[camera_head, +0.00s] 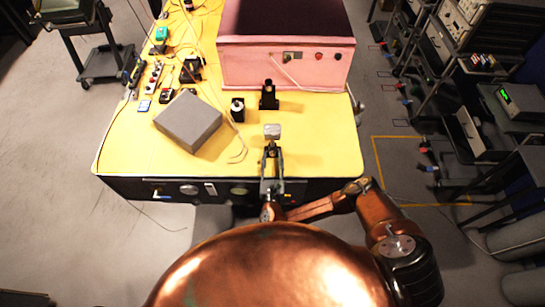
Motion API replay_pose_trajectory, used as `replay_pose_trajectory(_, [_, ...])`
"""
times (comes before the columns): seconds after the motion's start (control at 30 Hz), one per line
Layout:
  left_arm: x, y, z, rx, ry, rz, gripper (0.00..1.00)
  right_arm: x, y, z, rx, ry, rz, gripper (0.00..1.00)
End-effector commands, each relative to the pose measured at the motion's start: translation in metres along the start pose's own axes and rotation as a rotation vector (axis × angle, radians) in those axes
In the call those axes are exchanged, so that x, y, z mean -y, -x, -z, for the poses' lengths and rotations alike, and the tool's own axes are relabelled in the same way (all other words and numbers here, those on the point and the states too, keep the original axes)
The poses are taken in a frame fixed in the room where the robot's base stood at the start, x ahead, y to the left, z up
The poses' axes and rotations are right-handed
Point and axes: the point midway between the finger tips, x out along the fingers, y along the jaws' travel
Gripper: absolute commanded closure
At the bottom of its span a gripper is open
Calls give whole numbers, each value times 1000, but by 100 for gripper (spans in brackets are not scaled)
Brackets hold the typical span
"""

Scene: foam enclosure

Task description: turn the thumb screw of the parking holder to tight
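A yellow-topped bench (310,125) stands in front of me. A small upright black holder (268,96) stands on it, just in front of the pink box. A shorter black piece with a pale face (237,109) stands to its left. I cannot tell for sure which is the parking holder, and no thumb screw can be made out. My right gripper (272,146) reaches over the bench's front edge and points away from me. A small light-grey block (272,131) shows right at its fingertips. Whether the fingers grip it is too small to tell. My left gripper is not in view.
A pink foam-walled enclosure (243,68) fills the back of the bench. A grey box (188,120) lies left of the gripper. Cables and small devices (158,75) crowd the left edge. The bench top right of the gripper is clear. Equipment racks (450,45) stand at right.

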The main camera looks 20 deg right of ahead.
Motion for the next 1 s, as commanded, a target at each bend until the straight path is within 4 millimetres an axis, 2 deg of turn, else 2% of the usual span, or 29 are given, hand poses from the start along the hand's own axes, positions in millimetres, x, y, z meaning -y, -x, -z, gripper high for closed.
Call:
replay_pose_trajectory(0.33, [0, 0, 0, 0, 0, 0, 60, 0, -4, 0, -1, -1, 1, 65])
replay_pose_trajectory(0.83, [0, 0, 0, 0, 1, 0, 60, 0, -4, 0, -2, -1, 1, 99])
replay_pose_trajectory(1.0, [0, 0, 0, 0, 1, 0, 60, 0, -4, 1, -2, -1, 1, 100])
